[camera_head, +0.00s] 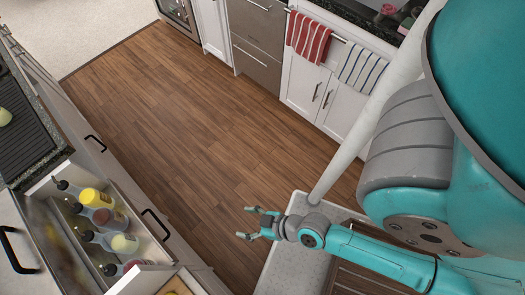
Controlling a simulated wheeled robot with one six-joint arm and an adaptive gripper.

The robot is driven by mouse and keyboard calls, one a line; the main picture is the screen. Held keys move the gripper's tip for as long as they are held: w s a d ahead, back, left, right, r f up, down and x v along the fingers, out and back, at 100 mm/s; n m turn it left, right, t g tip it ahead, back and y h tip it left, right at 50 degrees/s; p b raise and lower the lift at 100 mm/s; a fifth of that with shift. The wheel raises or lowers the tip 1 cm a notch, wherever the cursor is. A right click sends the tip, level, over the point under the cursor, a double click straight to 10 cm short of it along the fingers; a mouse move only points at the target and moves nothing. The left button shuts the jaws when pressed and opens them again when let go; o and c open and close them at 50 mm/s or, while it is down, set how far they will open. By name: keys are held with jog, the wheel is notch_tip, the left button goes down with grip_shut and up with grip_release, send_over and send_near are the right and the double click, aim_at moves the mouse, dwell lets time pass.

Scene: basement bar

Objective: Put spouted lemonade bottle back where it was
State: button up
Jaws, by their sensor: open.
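Several spouted bottles lie on their sides in an open drawer (158,222) at the lower left. One has a bright yellow band (95,198), and another has a pale yellow-green end (124,243). I cannot tell which of them is the lemonade bottle. A reddish bottle (132,265) lies nearest the drawer's front corner, partly hidden. Their dark spouts point left. My gripper (247,223) is open and empty, pointing left. It appears over the wooden floor, to the right of the drawer and apart from the bottles.
A second open drawer or compartment (150,280) shows at the bottom edge. A light counter corner (285,245) is just below and right of my gripper. White cabinets with hanging towels (309,37) line the back. The wooden floor (200,120) between is clear.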

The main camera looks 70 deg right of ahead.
jog(key=s+d+r+t, duration=0.1)
jog(key=s+r, duration=0.1)
jog(key=r, duration=0.4)
jog(key=s+d+r+t+h, duration=0.1)
jog(key=s+r, duration=0.2)
jog(key=r, duration=0.4)
jog(key=s+r+m+t, duration=0.1)
jog(key=s+r+t, duration=0.1)
jog(key=r, duration=0.5)
jog(key=shift+s+d+h, duration=0.4)
jog(key=shift+s, duration=0.15)
